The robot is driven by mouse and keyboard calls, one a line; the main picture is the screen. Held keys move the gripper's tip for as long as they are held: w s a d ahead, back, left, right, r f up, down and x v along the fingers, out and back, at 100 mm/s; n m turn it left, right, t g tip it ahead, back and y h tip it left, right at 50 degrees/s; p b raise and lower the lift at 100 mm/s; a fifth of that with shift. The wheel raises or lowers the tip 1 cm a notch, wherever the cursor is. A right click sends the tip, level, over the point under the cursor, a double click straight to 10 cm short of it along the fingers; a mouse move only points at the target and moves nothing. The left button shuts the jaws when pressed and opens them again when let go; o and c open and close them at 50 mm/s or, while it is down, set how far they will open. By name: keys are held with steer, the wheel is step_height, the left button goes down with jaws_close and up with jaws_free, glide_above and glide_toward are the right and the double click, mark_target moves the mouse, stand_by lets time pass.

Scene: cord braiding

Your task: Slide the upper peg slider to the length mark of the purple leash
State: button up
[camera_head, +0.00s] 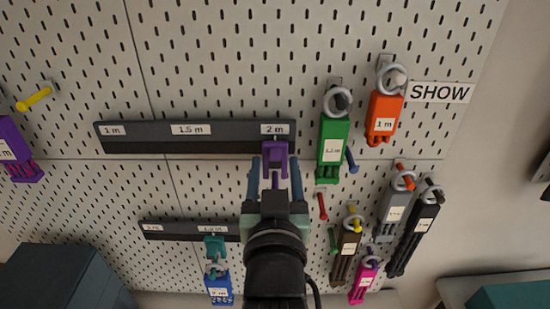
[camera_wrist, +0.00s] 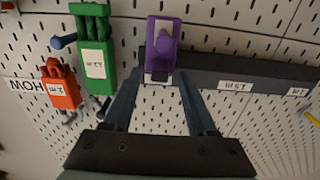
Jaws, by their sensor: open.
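The upper rail (camera_head: 185,145) is a dark horizontal bar on the pegboard, marked 1 m, 1.5 m and 2 m from left to right. Its purple peg slider (camera_head: 275,157) is at the right end, under the 2 m mark; it also shows in the wrist view (camera_wrist: 163,45). My gripper (camera_head: 275,175) is open, its fingers on either side of the slider's near end; I cannot tell whether they touch it. In the wrist view, my gripper (camera_wrist: 158,85) shows a gap between its fingers. The purple leash (camera_head: 17,155) hangs at the left edge, its label partly cut off.
A lower rail (camera_head: 170,231) carries a teal slider (camera_head: 214,245), with a blue leash (camera_head: 218,288) below. Green (camera_head: 333,145) and orange (camera_head: 382,115) leashes hang right of the upper rail, with several others lower right. A yellow peg (camera_head: 34,99) is upper left.

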steer(key=shift+w, duration=0.65)
jaws_close()
stand_by(1.0)
